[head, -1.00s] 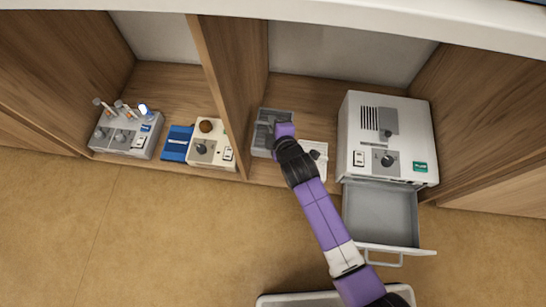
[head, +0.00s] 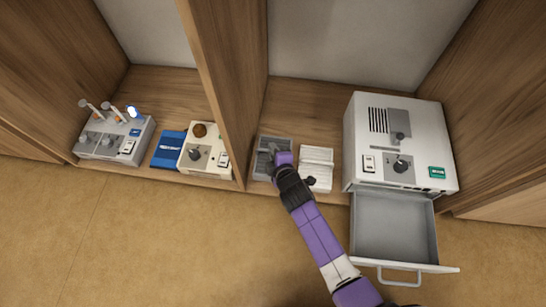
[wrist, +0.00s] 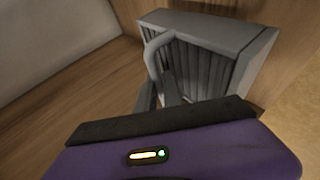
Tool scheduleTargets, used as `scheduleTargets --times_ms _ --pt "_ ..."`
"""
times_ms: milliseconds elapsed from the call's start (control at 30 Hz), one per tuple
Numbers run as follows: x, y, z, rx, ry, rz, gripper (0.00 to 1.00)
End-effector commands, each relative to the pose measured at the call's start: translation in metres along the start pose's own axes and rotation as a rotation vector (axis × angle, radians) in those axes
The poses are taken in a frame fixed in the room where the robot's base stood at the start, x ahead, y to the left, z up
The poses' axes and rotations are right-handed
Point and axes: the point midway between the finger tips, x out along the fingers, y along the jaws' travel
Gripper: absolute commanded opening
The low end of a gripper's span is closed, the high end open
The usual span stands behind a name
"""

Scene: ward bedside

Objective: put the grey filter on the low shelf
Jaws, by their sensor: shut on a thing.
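The grey filter (head: 284,143) is a pleated block in a grey frame, at the left of the right-hand compartment, close to the wooden divider. In the wrist view the grey filter (wrist: 240,38) shows its dark pleats and a curved grey handle (wrist: 152,52). My gripper (head: 272,155) reaches in from the front and is shut on the filter at its handle. The fingers (wrist: 163,92) show partly in the wrist view. The low shelf (head: 305,120) is the wooden floor of this compartment. Whether the filter rests on it or hangs just above, I cannot tell.
A white pleated filter (head: 317,157) lies just right of my gripper. A white machine (head: 365,130) stands further right with its grey drawer (head: 395,225) pulled out. The divider (head: 225,90) is close on the left. Beyond it are a blue pack (head: 168,150) and two small devices.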

Motion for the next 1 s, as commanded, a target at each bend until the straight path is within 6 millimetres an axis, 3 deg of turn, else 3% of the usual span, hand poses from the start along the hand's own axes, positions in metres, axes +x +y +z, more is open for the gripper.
scheduleTargets --times_ms 200,633,667,767,1000 --pt "0.018 -0.028 0.006 -0.001 0.001 0.001 0.0" --pt "0.02 -0.031 0.008 -0.001 0.0 0.001 0.0" --pt "0.019 -0.032 0.008 -0.001 0.0 -0.001 0.14" --pt "0.019 -0.031 0.008 -0.001 0.0 -0.001 0.32" --pt "0.019 -0.033 0.008 -0.001 -0.001 -0.004 0.32"
